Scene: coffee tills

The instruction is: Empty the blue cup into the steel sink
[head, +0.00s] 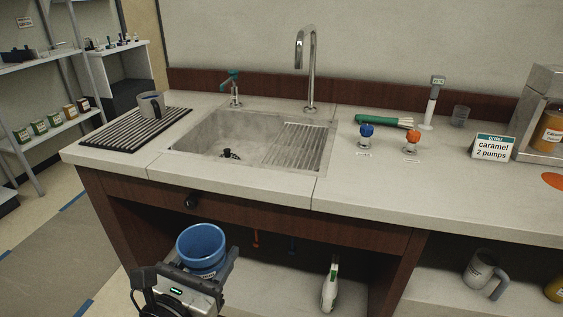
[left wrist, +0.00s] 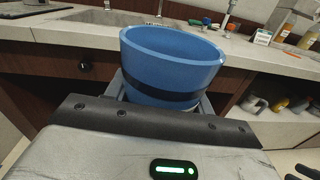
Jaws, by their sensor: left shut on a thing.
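The blue cup (head: 203,242) is held upright by my left gripper (head: 205,268), low in front of the counter and below its top. The cup has a dark band and fills the middle of the left wrist view (left wrist: 172,60). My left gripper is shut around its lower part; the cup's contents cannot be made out. The steel sink (head: 225,128) is set in the counter beyond and above the cup, with a dark drain and a ribbed drainboard on its right. My right gripper does not show in the head view.
A faucet (head: 305,70) rises behind the sink. A grey mug (head: 151,104) stands on a black rack (head: 130,130) to the left. Blue and orange knobs, a green-handled brush and an order sign (head: 493,147) are to the right. The counter's front edge lies between cup and sink.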

